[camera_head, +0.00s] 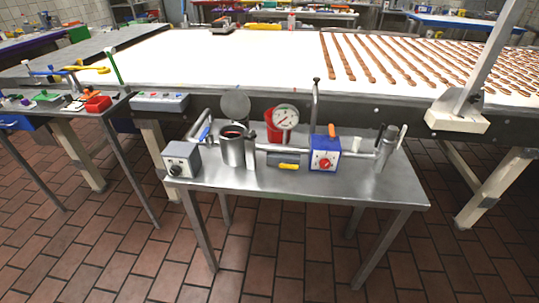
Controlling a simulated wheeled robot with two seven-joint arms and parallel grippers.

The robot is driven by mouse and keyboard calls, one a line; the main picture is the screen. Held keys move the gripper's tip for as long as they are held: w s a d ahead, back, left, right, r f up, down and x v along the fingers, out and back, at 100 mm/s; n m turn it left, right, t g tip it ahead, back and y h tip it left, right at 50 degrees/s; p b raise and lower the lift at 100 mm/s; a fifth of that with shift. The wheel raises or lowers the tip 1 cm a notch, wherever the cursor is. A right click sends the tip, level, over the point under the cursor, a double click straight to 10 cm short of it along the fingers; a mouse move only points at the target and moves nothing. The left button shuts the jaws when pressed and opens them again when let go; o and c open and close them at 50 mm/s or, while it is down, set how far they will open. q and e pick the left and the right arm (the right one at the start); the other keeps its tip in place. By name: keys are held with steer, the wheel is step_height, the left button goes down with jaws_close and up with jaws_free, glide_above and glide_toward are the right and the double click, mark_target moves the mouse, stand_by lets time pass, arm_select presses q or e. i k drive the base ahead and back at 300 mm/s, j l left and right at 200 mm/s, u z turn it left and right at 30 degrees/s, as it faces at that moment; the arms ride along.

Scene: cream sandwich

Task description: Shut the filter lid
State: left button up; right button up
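The filter is an upright grey metal cylinder (232,150) on the left half of the metal table. Its top is open, and a dark and reddish inside shows at the rim. A round dark grey lid (235,106) stands raised behind and above the cylinder, apart from its rim. The hinge between them is too small to make out. Neither of my grippers is in view.
The metal table (400,194) also bears a grey box with a knob (181,159), a pressure gauge (285,117), a red bucket (273,129), a blue box with a red dial (324,153) and a right-hand cylinder (386,152). A white conveyor (250,60) runs behind.

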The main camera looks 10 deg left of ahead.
mark_target(235, 104)
steer(key=i+j, duration=0.2)
steer(key=j, duration=0.15)
steer(key=i+j+z, duration=0.1)
steer(key=j, duration=0.25)
steer(key=i+j, duration=0.2)
steer(key=j, duration=0.15)
steer(key=i+j+z, duration=0.1)
steer(key=j, duration=0.25)
steer(key=i, duration=0.1)
